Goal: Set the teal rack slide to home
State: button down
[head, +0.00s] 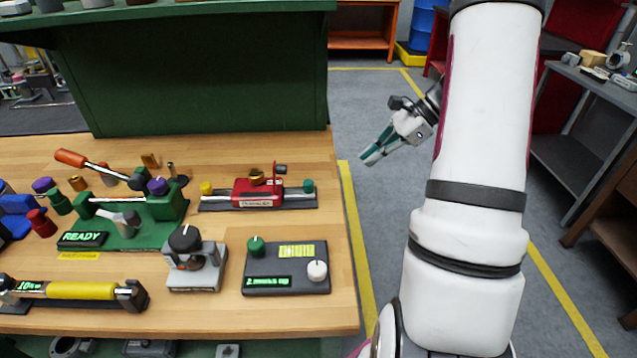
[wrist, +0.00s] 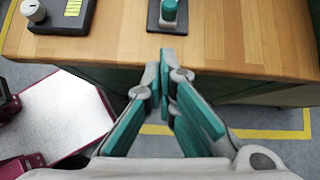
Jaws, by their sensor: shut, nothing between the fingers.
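At the back right of the wooden bench, a dark rail (head: 218,203) carries a red carriage block (head: 258,193) with a small label that I cannot read clearly. A teal knob (head: 308,187) stands at the rail's right end and a yellow knob (head: 207,188) at its left end. In the wrist view a teal knob (wrist: 169,10) on a dark base shows at the top edge, beyond the fingertips. My gripper (head: 370,158) has teal finger pads and is shut and empty. It is over the floor, right of the bench and apart from the knob; its fingers (wrist: 167,62) also show in the wrist view.
A dark box with a green and a white knob (head: 287,268) is at the bench's front right. A grey device with a black knob (head: 194,258) and a green valve unit (head: 125,228) reading READY stand left. A green panel (head: 210,70) rises behind. Floor right of the bench is clear.

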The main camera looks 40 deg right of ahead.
aim_at(312, 183)
jog(key=shift+m, duration=0.4)
jog(key=x, duration=0.8)
jog(key=w+p+x, duration=0.1)
jog(key=x, duration=0.3)
jog(key=shift+a+r, duration=0.1)
jog(key=shift+r, duration=0.1)
jog(key=shift+w+a, duration=0.25)
jog(key=shift+a, duration=0.1)
jog(key=shift+w+a, duration=0.6)
jog(key=shift+a, duration=0.3)
jog(key=shift+w+a, duration=0.6)
jog(key=shift+a, duration=0.3)
